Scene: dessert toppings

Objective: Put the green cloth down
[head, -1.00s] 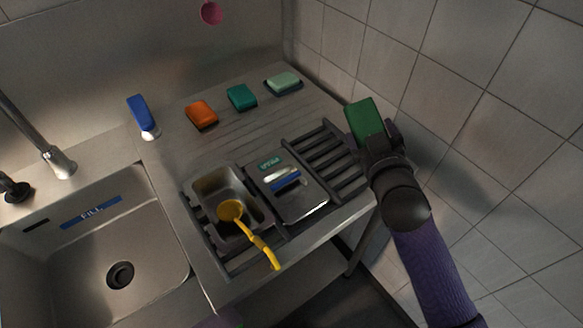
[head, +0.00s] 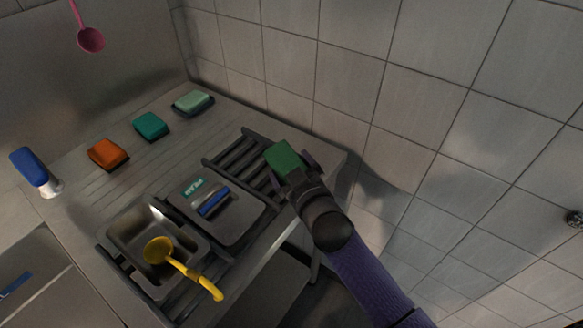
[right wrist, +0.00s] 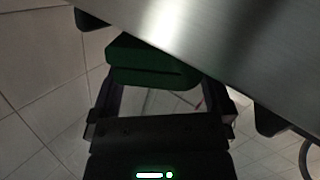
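The green cloth (head: 283,157) is a thick, folded block. My right gripper (head: 292,168) has it between its fingers, at the right end of the black rack near the tiled wall. In the right wrist view the cloth (right wrist: 150,65) spans the gap between the fingertips, against the edge of a steel surface. I cannot tell whether the cloth touches the steel or the rack. My left gripper is out of view.
A pink ladle (head: 90,40) hangs above.

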